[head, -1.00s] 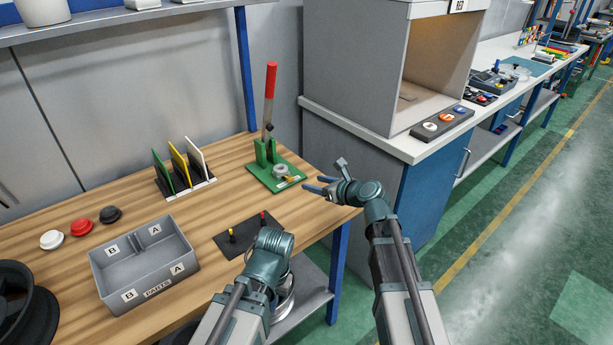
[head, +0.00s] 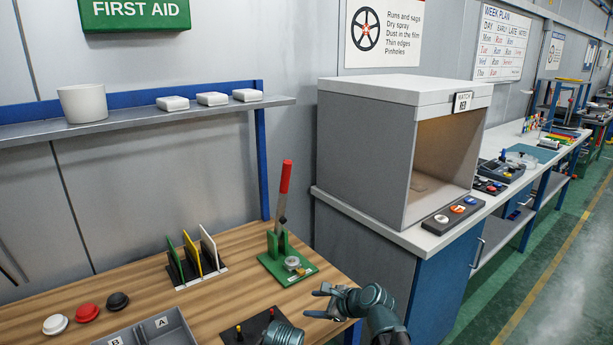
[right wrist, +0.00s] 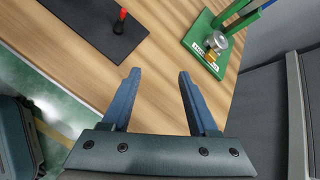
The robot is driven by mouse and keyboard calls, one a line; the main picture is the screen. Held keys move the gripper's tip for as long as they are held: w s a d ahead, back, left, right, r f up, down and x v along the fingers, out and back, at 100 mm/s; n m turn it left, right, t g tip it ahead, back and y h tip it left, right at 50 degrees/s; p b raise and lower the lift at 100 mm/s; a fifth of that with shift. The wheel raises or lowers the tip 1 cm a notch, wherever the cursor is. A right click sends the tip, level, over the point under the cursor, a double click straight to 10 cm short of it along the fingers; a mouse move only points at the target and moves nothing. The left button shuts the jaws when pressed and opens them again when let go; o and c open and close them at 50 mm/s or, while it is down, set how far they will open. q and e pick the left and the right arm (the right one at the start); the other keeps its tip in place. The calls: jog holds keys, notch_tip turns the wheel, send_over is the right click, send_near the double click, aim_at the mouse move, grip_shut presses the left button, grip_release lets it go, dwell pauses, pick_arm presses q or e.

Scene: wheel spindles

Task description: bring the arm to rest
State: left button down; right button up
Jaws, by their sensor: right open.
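My right gripper (head: 320,302) is open and empty in the head view, at the bench's right end, in front of the green lever press (head: 285,262). In the right wrist view, the gripper's two blue fingers (right wrist: 158,80) stand apart with only bare wood showing between them. The press base (right wrist: 208,45) lies beyond them at upper right, apart from the fingers. A rounded joint of my left arm shows at the bottom edge of the head view; its gripper is out of sight.
The wooden bench (head: 225,298) carries a black pegged mat (head: 252,328), a card rack (head: 198,268), a grey parts box (head: 150,332) and several round caps. A grey booth (head: 360,150) stands on the cabinet to the right.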

jog(key=s+n+g, duration=0.1)
jog(key=s+n, duration=0.1)
jog(key=s+a+f+n+g+h+p, duration=0.1)
jog(key=s+n, duration=0.1)
jog(key=n, duration=0.1)
jog(key=s+a+n+g, duration=0.1)
jog(key=s+n, duration=0.1)
jog(key=s, duration=0.1)
jog(key=shift+a+f+n+p, duration=0.25)
jog(key=shift+n+p, duration=0.05)
jog(key=shift+p, duration=0.1)
pick_arm(q)
notch_tip(320, 180, up, 8)
jog(key=p, duration=0.4)
jog(key=shift+f+p, duration=0.2)
jog(key=shift+p, duration=0.2)
pick_arm(e)
jog(key=s+d+n+g+h, duration=0.2)
jog(key=s+n+h, duration=0.2)
jog(key=s+n, duration=0.3)
jog(key=s+d+n+g+h, duration=0.3)
jog(key=s+n+h, duration=0.1)
jog(key=s+n, duration=0.4)
jog(key=shift+s+n, duration=0.2)
jog(key=shift+n, duration=0.9)
